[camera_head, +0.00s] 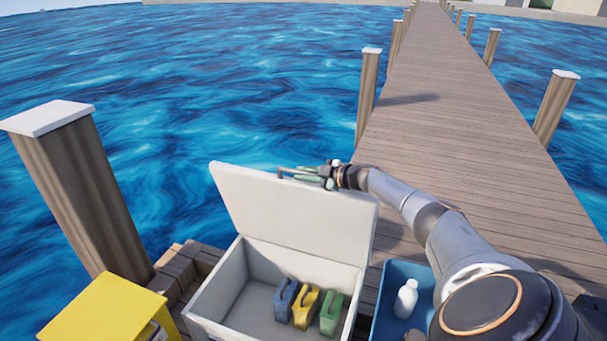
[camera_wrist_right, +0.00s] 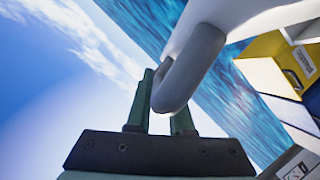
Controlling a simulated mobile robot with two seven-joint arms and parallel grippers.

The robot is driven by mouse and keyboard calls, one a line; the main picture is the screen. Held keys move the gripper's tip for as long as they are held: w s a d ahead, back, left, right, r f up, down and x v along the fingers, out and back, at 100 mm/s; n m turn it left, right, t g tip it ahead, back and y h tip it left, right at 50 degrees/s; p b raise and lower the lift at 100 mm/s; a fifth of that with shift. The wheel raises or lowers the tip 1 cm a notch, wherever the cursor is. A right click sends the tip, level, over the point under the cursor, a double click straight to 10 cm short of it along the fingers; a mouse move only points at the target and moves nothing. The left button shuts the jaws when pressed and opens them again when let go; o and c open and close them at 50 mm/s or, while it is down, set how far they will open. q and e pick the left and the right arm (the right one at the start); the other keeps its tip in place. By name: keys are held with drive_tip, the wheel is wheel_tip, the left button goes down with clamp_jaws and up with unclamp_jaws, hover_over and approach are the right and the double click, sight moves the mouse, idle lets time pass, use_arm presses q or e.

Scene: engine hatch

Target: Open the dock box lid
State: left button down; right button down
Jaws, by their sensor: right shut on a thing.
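The white dock box (camera_head: 222,284) stands on the dock with its lid (camera_head: 290,212) raised, steeply upright at the far side, so the inside is visible. My right gripper (camera_head: 302,174) is at the lid's top edge. In the right wrist view its green fingers (camera_wrist_right: 160,112) are shut on the grey lid handle (camera_wrist_right: 190,68), a rounded loop that passes between them. The handle hides part of one finger. My left gripper is in neither view.
Blue (camera_head: 285,299), yellow (camera_head: 305,306) and green (camera_head: 330,314) jugs stand inside the box. A blue tray (camera_head: 398,270) with a white bottle (camera_head: 406,298) is at its right. A yellow box (camera_head: 100,308) is at left, near a wooden post (camera_head: 80,190). Water lies behind.

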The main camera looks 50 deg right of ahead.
drive_tip(key=shift+s+d+f, duration=0.15)
drive_tip(key=shift+s+d, duration=0.05)
drive_tip(key=shift+d, duration=0.15)
drive_tip(key=c, duration=1)
unclamp_jaws()
drive_tip(key=shift+s, duration=0.1)
drive_tip(key=shift+o, duration=1)
drive_tip(key=shift+a, duration=0.2)
drive_tip(key=shift+s+r+p, duration=0.3)
drive_tip(key=p+v, duration=0.3)
drive_tip(key=v, duration=0.8)
drive_tip(key=shift+s, duration=0.3)
drive_tip(key=shift+d, duration=0.15)
